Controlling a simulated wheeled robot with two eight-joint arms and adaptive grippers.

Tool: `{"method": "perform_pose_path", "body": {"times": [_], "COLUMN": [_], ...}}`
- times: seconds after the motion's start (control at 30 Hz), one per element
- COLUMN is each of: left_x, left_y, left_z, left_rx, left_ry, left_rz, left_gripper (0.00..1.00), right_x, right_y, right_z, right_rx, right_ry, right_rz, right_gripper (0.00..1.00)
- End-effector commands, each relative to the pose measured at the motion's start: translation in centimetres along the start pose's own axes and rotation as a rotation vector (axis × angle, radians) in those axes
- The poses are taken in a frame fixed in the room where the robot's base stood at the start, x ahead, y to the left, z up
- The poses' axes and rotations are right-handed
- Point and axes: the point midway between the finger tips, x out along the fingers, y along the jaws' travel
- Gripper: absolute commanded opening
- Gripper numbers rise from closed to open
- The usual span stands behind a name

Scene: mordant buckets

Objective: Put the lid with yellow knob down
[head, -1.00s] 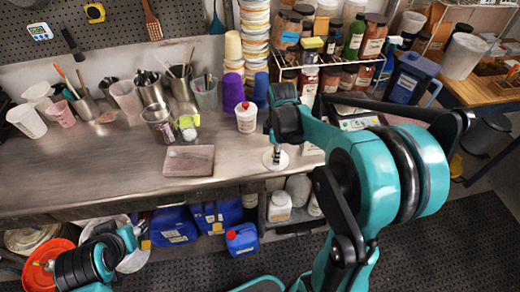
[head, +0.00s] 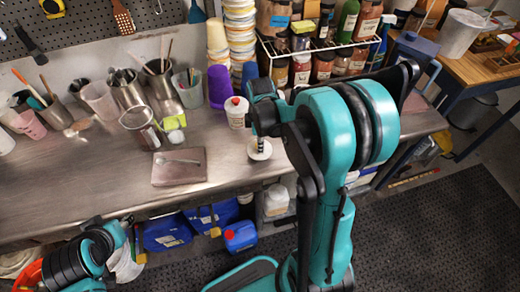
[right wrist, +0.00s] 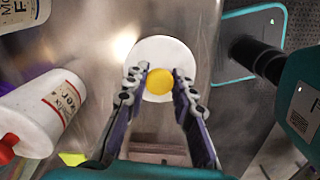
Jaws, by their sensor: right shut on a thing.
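The white round lid (head: 259,150) is near the front edge of the steel bench, in front of a white jar with a red cap. In the right wrist view its yellow knob (right wrist: 159,82) sits at the middle of the white disc. My right gripper (right wrist: 160,80) is shut on the knob, with one finger on each side. In the head view this gripper (head: 257,139) is small and partly hidden by my own arm. I cannot tell whether the lid touches the bench (head: 105,165). My left arm shows at the lower left, but its gripper is not visible.
The red-capped jar (head: 237,111) stands close behind the lid. A pinkish slab (head: 179,166) lies to the left, with bare bench between. A sieve (head: 138,118) and several cups stand farther left. A wire rack (head: 305,47) of jars is behind.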

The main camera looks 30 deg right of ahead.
Motion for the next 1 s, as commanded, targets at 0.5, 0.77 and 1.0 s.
{"method": "perform_pose_path", "body": {"times": [0.5, 0.77, 1.0], "left_x": [1.0, 1.0, 0.7], "left_y": [0.0, 0.0, 0.0], "left_z": [0.7, 0.7, 0.5], "left_rx": [0.0, 0.0, 0.0], "left_ry": [0.0, 0.0, 0.0], "left_rz": [0.0, 0.0, 0.0], "left_gripper": [0.4, 0.4, 0.4], "right_x": [3.1, 3.1, 2.7], "right_y": [-0.1, -0.1, -0.1], "right_z": [0.0, 0.0, 0.0], "right_rx": [0.0, 0.0, 0.0], "right_ry": [0.0, 0.0, 0.0], "right_rz": [0.0, 0.0, 0.0], "right_gripper": [0.0, 0.46, 0.46]}}
